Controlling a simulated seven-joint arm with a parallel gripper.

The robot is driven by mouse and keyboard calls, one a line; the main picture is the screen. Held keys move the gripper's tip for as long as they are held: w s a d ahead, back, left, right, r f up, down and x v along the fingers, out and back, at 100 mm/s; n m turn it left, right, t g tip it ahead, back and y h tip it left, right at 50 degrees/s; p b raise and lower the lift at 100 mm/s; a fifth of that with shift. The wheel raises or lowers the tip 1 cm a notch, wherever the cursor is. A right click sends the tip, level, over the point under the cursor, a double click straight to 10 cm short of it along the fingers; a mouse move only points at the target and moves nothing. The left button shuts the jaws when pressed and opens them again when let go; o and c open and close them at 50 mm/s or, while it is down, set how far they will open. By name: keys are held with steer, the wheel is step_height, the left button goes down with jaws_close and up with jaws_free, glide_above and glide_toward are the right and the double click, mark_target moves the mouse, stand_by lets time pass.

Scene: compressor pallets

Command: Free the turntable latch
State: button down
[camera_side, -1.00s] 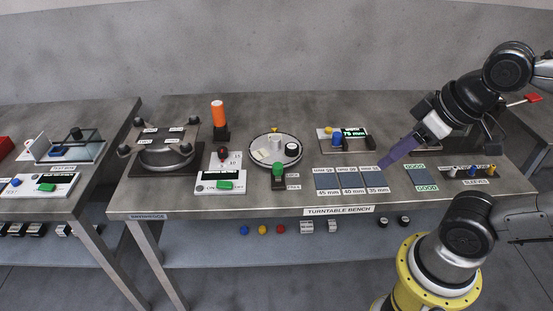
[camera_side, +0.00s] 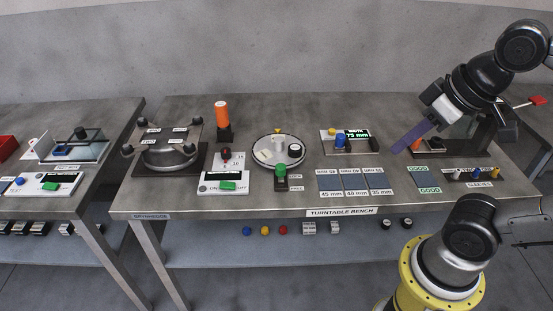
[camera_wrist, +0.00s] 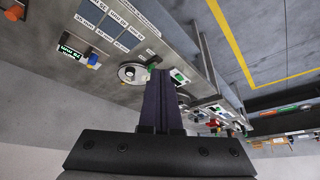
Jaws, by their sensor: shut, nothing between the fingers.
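In the wrist view the fingers (camera_wrist: 161,75) point toward the turntable (camera_wrist: 131,72), partly in front of that area.
A gauge panel reading 75 mm (camera_side: 355,134) and blue labelled pads (camera_side: 355,181) lie between my gripper and the turntable. An orange cylinder (camera_side: 222,110), a switch box (camera_side: 222,185) and a black fixture (camera_side: 166,157) stand to the left. Sleeves (camera_side: 476,174) sit at the right.

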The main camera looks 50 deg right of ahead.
steer(key=w+r+m+g, duration=0.1)
steer(key=w+r, duration=0.5)
steer(key=w, duration=0.3)
steer(key=w+r+m+g, duration=0.1)
steer(key=w+r+g, duration=0.1)
steer(key=w+r, duration=0.55)
steer(key=w+d+f+g, duration=0.1)
steer(key=w+f, duration=0.2)
steer(key=w, duration=0.4)
steer(key=w+d+f+g, duration=0.15)
steer(key=w+f, duration=0.25)
steer(key=w, duration=0.4)
steer(key=w+d+f, duration=0.1)
steer(key=w+f, duration=0.2)
steer(key=f, duration=0.4)
steer(key=w+d+f+g, duration=0.1)
steer(key=w+f, duration=0.2)
steer(key=f, duration=0.4)
steer(key=w+d+f+m+g, duration=0.1)
steer(key=w+f, duration=0.2)
steer(key=f, duration=0.5)
steer(key=shift+w+d+y, duration=0.15)
steer(key=shift+d+y, duration=0.1)
steer(key=shift+y, duration=0.15)
steer(key=shift+f+g, duration=0.1)
steer(key=shift+g, duration=0.15)
